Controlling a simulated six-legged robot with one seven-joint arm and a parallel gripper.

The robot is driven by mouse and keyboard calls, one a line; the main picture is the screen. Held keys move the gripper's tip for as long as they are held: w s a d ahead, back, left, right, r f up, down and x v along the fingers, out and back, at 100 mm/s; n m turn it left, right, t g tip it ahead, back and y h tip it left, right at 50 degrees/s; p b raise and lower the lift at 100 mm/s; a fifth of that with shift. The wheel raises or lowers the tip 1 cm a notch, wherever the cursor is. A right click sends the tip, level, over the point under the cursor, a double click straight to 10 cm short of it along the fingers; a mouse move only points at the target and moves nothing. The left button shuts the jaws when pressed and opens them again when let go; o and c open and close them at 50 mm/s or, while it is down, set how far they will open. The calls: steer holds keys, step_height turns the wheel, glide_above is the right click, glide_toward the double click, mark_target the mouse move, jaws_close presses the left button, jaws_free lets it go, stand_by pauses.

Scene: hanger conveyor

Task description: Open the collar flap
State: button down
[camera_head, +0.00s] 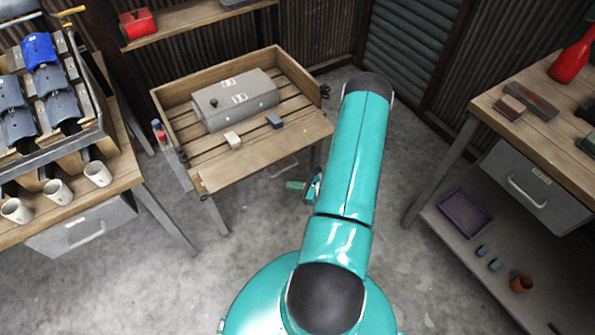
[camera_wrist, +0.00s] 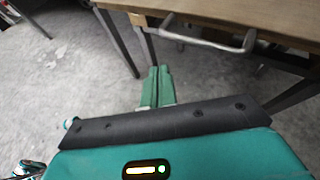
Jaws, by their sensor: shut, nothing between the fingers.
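I cannot make out a part that is clearly a collar flap. A grey box-like unit (camera_head: 240,100) with a small black knob and white labels lies on the slatted wooden table, and it may be related. My gripper (camera_wrist: 159,72) shows in the wrist view with its two green fingers together and nothing between them. It hangs in the air below the edge of a wooden top, near a metal drawer handle (camera_wrist: 205,40). In the head view my gripper (camera_head: 297,185) shows beyond my arm, low beside the slatted table's front right leg, partly hidden by the arm.
The slatted table (camera_head: 262,158) has raised sides and carries two small blocks. A left bench (camera_head: 120,165) holds a rack of blue and grey pieces and several white cups. A right bench (camera_head: 545,135) holds a red bottle. Open concrete floor lies between.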

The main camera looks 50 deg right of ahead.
mark_target(297, 161)
steer(key=s+d+f+m+t+h, duration=0.3)
steer(key=s+d+f+m+h, duration=0.15)
steer(key=m+h, duration=0.4)
steer(key=w+d+r, duration=0.2)
steer(key=w, duration=0.7)
steer(key=shift+d+n, duration=0.15)
steer(key=shift+n, duration=0.3)
steer(key=shift+r, duration=0.15)
steer(key=shift+g, duration=0.4)
steer(key=shift+w+r, duration=0.15)
steer(key=shift+r, duration=2.6)
steer(key=shift+d+f, duration=0.1)
